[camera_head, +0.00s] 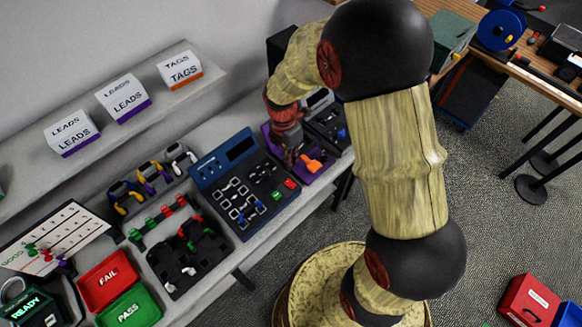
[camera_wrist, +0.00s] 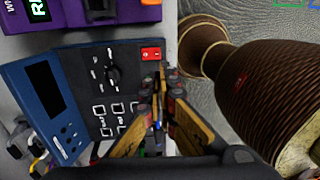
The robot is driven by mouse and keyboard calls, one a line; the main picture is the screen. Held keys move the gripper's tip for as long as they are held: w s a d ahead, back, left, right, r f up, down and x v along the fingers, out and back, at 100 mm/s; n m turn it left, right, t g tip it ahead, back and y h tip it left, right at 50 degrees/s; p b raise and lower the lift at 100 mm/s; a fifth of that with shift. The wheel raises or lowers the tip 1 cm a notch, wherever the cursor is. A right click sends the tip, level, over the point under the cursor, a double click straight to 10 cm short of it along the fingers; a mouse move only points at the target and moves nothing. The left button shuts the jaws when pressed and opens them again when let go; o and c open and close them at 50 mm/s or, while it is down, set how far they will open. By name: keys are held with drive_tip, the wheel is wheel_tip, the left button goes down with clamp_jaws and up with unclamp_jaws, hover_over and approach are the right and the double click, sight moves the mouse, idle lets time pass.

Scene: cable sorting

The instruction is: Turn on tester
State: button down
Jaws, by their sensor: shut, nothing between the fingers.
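The tester (camera_head: 232,178) is a blue-framed unit with a black face on the bench.
A purple unit (camera_wrist: 65,29) adjoins the tester. Plugs and a black socket tray (camera_head: 188,262) lie to its left in the head view, with red FAIL (camera_head: 105,279) and green PASS (camera_head: 128,310) bins. A shelf (camera_head: 160,107) holds label boxes above the bench.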

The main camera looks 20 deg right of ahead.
sight(291, 185)
drive_tip(key=f, duration=0.4)
drive_tip(key=s+f, duration=0.1)
drive_tip(key=f, duration=0.7)
drive_tip(key=shift+s+d+f, duration=0.2)
drive_tip(key=shift+d+f, duration=0.05)
drive_tip(key=shift+d, duration=0.05)
drive_tip(key=shift+s+f, duration=0.25)
drive_tip(key=shift+f, duration=0.25)
drive_tip(key=shift+w+r, duration=0.1)
drive_tip(key=shift+w+a+r, duration=0.25)
drive_tip(key=shift+w, duration=0.4)
